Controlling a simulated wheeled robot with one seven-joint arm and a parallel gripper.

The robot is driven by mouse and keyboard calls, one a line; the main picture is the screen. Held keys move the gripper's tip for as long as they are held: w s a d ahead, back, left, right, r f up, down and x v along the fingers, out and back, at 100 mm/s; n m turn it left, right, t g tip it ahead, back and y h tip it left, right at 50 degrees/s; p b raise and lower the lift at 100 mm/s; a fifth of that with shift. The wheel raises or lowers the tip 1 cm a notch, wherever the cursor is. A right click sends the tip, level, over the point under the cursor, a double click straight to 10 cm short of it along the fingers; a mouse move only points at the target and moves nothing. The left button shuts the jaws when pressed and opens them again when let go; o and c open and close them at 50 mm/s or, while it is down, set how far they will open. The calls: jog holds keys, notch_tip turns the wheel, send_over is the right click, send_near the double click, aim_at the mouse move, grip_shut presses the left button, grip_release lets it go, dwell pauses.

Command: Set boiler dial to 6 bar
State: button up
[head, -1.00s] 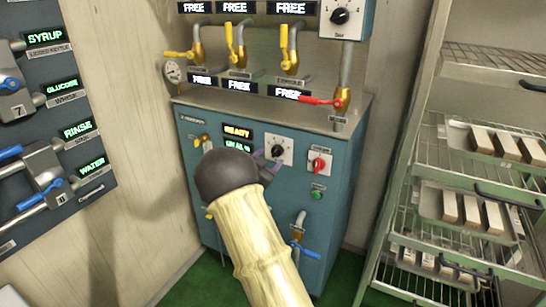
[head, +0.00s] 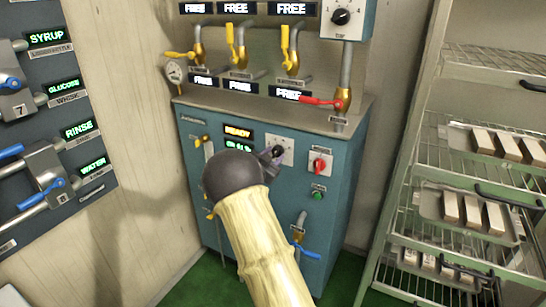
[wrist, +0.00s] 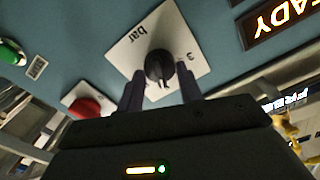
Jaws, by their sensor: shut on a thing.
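The boiler dial is a black knob (wrist: 160,66) on a white plate (wrist: 183,38) marked "bar", with a 3 legible, in the wrist view. In the head view its white plate (head: 287,146) is on the front of the blue boiler cabinet (head: 262,186), partly covered by my gripper (head: 273,154). In the wrist view my gripper (wrist: 160,82) has one finger on each side of the knob and is shut on it.
Right of the dial are a red switch (head: 320,163) and a green button (head: 318,188). An orange "READY" display (head: 238,132) is to the left. A second dial (head: 341,17) sits higher up. Valve levers and a wire shelf rack (head: 470,160) flank the cabinet.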

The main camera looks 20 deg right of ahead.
jog(key=shift+d+m+b, duration=0.15)
jog(key=shift+m+b, duration=0.15)
jog(key=m+b, duration=0.4)
jog(key=b, duration=0.1)
jog(key=shift+d+f+m, duration=0.1)
jog(key=shift+m, duration=0.3)
jog(key=shift+m+b, duration=0.4)
jog(key=shift+b, duration=0.1)
jog(key=shift+d+m+b, duration=0.1)
jog(key=shift+m+b, duration=1.2)
jog(key=shift+m, duration=0.1)
jog(key=shift+a, duration=0.2)
jog(key=o, duration=1)
